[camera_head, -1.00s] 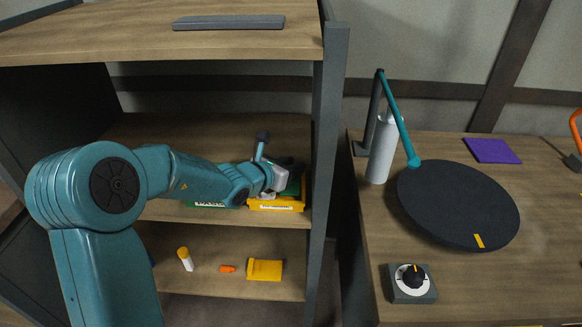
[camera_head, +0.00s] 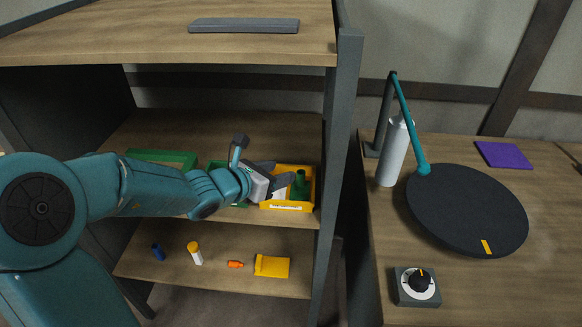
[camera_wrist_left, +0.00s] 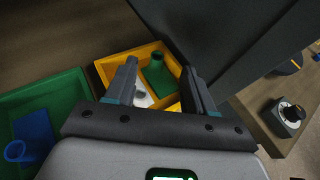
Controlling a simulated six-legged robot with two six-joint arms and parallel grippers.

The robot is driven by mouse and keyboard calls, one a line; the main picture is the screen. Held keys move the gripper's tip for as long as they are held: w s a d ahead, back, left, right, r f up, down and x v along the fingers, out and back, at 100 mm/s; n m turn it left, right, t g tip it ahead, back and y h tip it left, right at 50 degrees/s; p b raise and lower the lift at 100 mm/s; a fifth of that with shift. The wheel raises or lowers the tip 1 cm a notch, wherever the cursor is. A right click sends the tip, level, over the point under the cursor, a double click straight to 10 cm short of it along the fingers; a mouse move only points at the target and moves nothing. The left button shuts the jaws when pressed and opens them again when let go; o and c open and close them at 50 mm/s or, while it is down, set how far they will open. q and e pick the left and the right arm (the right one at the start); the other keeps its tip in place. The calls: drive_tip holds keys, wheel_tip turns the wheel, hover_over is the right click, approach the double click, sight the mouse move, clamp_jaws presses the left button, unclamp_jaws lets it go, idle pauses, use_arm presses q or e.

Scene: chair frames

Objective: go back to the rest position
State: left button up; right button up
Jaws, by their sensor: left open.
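My left gripper (camera_head: 277,175) is open and empty, in front of the shelf's middle board at the yellow bin. In the left wrist view its two fingers (camera_wrist_left: 160,82) stand apart, with the yellow bin (camera_wrist_left: 103,68) beyond them. The yellow bin (camera_head: 290,208) holds a green bottle-like piece (camera_head: 300,184) and something white, partly hidden by the fingers. My left arm comes in from the left across the shelf. My right gripper is not in view.
Green bins (camera_head: 160,157) stand left of the yellow bin. The shelf's dark upright (camera_head: 342,150) rises close to the right of my gripper. The lower board holds a yellow piece (camera_head: 272,266) and small items. A bench with a black disc (camera_head: 466,215) and dial (camera_head: 417,286) stands right.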

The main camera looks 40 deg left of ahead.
use_arm(q)
drive_tip(key=shift+v, duration=1)
